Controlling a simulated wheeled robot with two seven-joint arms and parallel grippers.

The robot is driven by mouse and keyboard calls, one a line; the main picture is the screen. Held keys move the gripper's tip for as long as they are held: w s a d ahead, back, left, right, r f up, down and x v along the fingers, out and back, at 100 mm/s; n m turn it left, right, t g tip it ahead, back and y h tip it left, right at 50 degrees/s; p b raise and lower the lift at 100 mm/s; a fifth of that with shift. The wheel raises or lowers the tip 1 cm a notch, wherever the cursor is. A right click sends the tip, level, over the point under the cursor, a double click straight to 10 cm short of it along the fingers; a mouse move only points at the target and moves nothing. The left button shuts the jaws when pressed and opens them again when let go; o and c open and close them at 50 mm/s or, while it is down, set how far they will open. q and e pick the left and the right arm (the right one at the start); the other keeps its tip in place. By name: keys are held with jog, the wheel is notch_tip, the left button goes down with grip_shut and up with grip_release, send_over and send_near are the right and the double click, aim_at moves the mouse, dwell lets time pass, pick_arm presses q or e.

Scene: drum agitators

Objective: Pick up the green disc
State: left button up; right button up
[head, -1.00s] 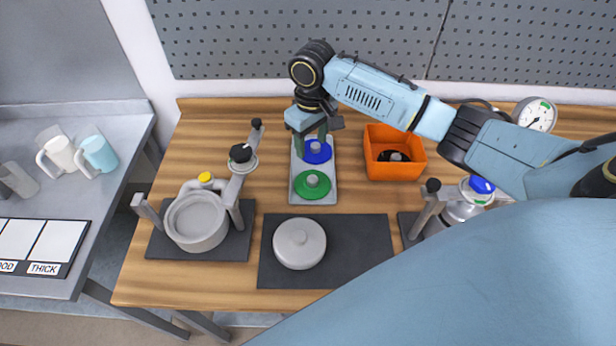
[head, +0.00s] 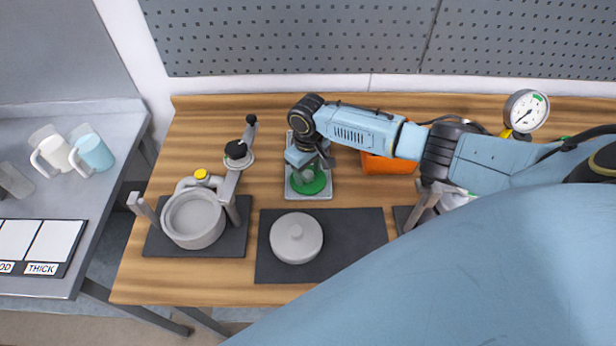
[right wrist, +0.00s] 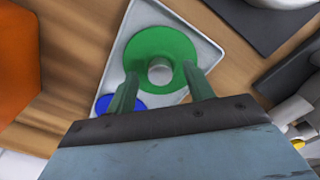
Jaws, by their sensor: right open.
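The green disc (head: 308,181) lies on a light grey tray (head: 309,195) in the middle of the table. It has a grey knob at its centre. In the right wrist view the green disc (right wrist: 162,50) lies just beyond my open fingers, with its knob roughly between their lines. My right gripper (head: 309,170) is above the disc and covers part of it in the head view; its open fingers also show in the right wrist view (right wrist: 160,85). A blue disc (right wrist: 120,103) lies on the same tray, partly hidden behind the fingers. My left gripper is not in view.
An orange bin (head: 385,164) stands right of the tray, partly under my arm. A dark mat with a grey lid (head: 297,238) lies in front. A grey pot (head: 194,219) with a lever post stands at left. A gauge (head: 526,111) is at back right.

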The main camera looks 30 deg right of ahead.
grip_shut()
dwell(0.3)
